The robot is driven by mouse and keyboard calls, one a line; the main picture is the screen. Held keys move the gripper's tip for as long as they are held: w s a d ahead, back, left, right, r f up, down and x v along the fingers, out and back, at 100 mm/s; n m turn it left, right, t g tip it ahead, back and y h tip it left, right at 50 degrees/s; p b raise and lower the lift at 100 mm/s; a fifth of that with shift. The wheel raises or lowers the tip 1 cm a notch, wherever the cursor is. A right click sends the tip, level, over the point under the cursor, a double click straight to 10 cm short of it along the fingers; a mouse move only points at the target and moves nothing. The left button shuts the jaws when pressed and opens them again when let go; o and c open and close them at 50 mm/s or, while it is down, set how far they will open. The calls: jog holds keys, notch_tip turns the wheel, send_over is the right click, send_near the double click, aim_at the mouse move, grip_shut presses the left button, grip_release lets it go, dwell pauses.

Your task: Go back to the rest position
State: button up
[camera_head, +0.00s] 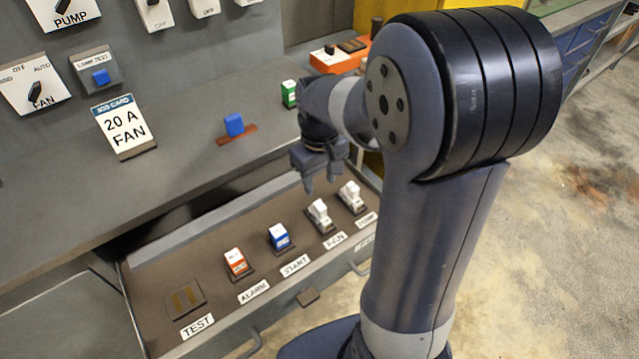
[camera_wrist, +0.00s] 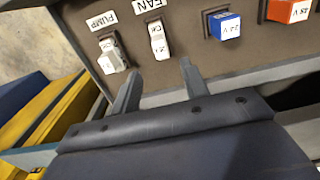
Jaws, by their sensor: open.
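My gripper (camera_head: 322,176) hangs over the open drawer, above the far end near the FAN and PUMP spots. In the wrist view my gripper (camera_wrist: 158,85) shows two fingers spread apart with nothing between them. The white FAN block (camera_head: 319,214) and the white PUMP block (camera_head: 351,196) stand in the drawer in their holders, apart from the fingers. In the wrist view the FAN block (camera_wrist: 158,42) lies beyond the fingertips and the PUMP block (camera_wrist: 112,58) is left of it. My arm hides part of the counter and the drawer's right end.
The drawer also holds a blue START block (camera_head: 279,238), an orange ALARM block (camera_head: 236,262) and an empty TEST spot (camera_head: 185,299). On the counter are a 20 A FAN card (camera_head: 125,127), a blue block (camera_head: 234,125), a green block (camera_head: 289,94) and an orange box (camera_head: 338,58).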

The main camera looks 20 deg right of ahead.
aim_at(320, 206)
notch_tip(320, 206, down, 13)
jog(key=shift+f+b, duration=0.2)
jog(key=shift+b, duration=1.05)
jog(key=shift+r+p, duration=0.5)
jog(key=shift+r, duration=0.1)
